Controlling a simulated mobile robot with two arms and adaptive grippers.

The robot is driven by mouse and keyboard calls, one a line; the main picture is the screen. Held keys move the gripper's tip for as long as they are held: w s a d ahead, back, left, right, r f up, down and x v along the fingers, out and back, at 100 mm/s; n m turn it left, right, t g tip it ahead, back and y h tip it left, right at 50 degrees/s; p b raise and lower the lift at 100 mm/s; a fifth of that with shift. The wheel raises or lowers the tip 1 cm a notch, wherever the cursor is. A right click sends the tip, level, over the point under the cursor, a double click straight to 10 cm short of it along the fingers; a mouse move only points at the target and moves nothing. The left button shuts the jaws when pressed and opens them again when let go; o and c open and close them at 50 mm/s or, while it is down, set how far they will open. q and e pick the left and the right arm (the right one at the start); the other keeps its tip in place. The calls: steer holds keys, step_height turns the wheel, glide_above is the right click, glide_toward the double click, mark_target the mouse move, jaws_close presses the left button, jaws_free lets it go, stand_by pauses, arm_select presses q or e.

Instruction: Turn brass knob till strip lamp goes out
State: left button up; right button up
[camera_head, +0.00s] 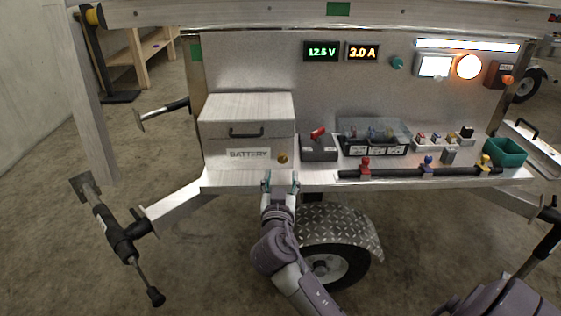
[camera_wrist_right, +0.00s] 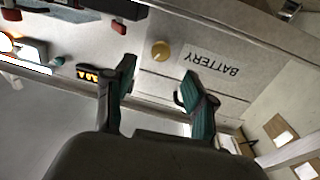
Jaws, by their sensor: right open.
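The brass knob (camera_head: 283,158) sits on the lower right front of the battery box, beside the BATTERY label. It also shows in the right wrist view (camera_wrist_right: 160,50), between and beyond the fingertips. My right gripper (camera_head: 281,178) is open and empty, just below the knob in the head view. Its teal fingers (camera_wrist_right: 158,72) stand apart in the wrist view, and they appear not to touch the knob. The strip lamp (camera_head: 467,45) at the top right of the panel glows white. My left gripper is not in view.
The battery box (camera_head: 247,102) stands on the trailer shelf. To its right are a grey switch box with a red lever (camera_head: 318,147), a clear-lidded fuse box (camera_head: 373,137) and a green bin (camera_head: 505,152). A round lamp (camera_head: 468,67) is lit. The trailer wheel (camera_head: 330,268) is below.

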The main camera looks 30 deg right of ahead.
mark_target(283, 160)
steer(key=x, duration=0.6)
steer(key=shift+w+d, duration=0.15)
steer(key=shift+w, duration=0.1)
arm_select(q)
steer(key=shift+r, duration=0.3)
arm_select(e)
steer(key=shift+x, duration=0.75)
jaws_close()
steer(key=shift+f+b, duration=0.2)
steer(key=shift+b, duration=0.25)
steer(key=shift+f+m+b, duration=0.2)
steer(key=shift+m+b, duration=0.4)
steer(key=shift+b, duration=0.05)
steer(key=shift+m+b, duration=0.6)
steer(key=shift+b, duration=0.1)
steer(key=shift+r+m+b, duration=0.3)
steer(key=shift+m+b, duration=0.15)
steer(key=shift+m, duration=0.75)
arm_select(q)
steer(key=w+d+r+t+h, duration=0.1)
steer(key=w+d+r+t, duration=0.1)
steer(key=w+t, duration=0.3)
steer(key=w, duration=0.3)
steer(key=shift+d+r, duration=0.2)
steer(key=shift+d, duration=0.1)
